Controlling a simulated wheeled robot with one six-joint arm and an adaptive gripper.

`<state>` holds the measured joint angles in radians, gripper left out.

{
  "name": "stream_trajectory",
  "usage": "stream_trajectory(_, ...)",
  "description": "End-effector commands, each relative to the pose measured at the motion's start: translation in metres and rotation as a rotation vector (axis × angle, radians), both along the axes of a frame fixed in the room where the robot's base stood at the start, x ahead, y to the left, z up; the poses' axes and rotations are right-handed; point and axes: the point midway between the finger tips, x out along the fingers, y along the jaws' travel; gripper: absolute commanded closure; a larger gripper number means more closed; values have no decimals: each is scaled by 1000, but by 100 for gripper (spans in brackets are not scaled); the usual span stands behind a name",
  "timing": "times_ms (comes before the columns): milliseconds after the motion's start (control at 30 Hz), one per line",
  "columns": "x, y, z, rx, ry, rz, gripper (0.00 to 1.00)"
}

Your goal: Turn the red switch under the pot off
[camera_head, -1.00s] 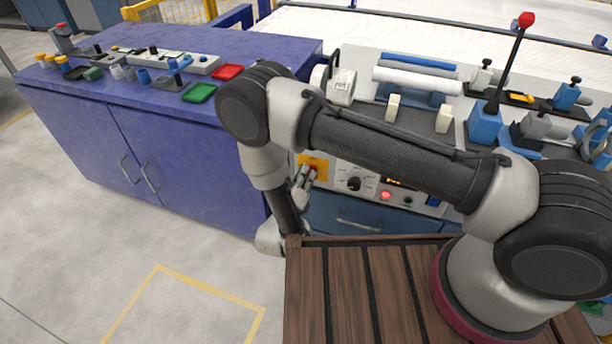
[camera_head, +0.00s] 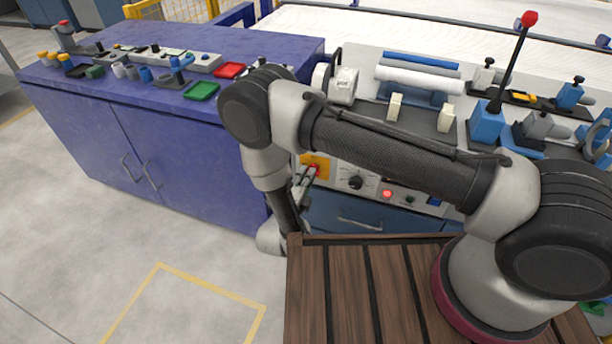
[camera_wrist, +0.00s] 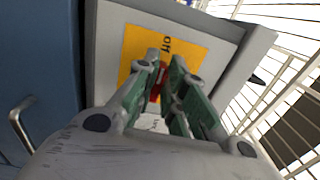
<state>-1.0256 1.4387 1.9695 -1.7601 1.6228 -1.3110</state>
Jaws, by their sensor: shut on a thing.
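The red switch (camera_wrist: 155,88) sits on a yellow plate (camera_wrist: 131,46) on the front panel. The plate has black lettering, of which "off" is readable in the wrist view. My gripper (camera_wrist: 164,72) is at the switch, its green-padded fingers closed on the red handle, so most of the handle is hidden. In the head view the switch (camera_head: 314,168) shows as a small red patch on the yellow plate (camera_head: 322,160), with my gripper (camera_head: 311,175) at it.
A panel with a black knob (camera_head: 356,182) and a lit red button (camera_head: 387,194) lies right of the switch. A blue cabinet (camera_head: 190,160) stands at left. A drawer handle (camera_wrist: 20,124) shows left in the wrist view.

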Motion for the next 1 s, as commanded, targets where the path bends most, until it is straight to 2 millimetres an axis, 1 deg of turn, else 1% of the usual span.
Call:
stream_trajectory(467,-1,1,-1,-13,7,4,100)
stream_trajectory(500,-1,1,-1,-13,8,4,85)
stream_trajectory(600,0,1,-1,-12,7,3,67)
stream_trajectory(900,0,1,0,-12,5,2,67)
stream_trajectory(1000,0,1,7,-10,4,1,67)
